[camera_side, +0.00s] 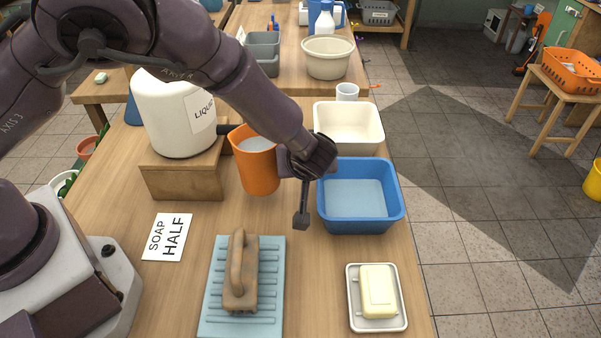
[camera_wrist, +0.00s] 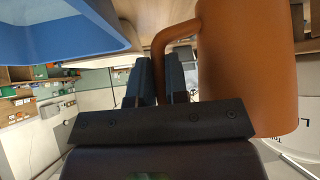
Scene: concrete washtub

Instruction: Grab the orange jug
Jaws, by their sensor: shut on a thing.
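The orange jug (camera_side: 259,172) stands upright beside the wooden block under the white liquid container, with pale contents visible inside. I cannot tell if its base touches the table. My gripper (camera_side: 285,164) is at the jug's right side, between it and the blue tub. In the wrist view, the two dark fingers of my gripper (camera_wrist: 160,78) are shut around the jug's handle (camera_wrist: 176,32), with the jug's body (camera_wrist: 245,65) to the right. The fingertips are partly hidden in the side view.
The white liquid container (camera_side: 172,118) stands on a wooden block (camera_side: 180,184), its spout near the jug's rim. A blue tub (camera_side: 361,216) is close right, a cream tub (camera_side: 348,122) behind it.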

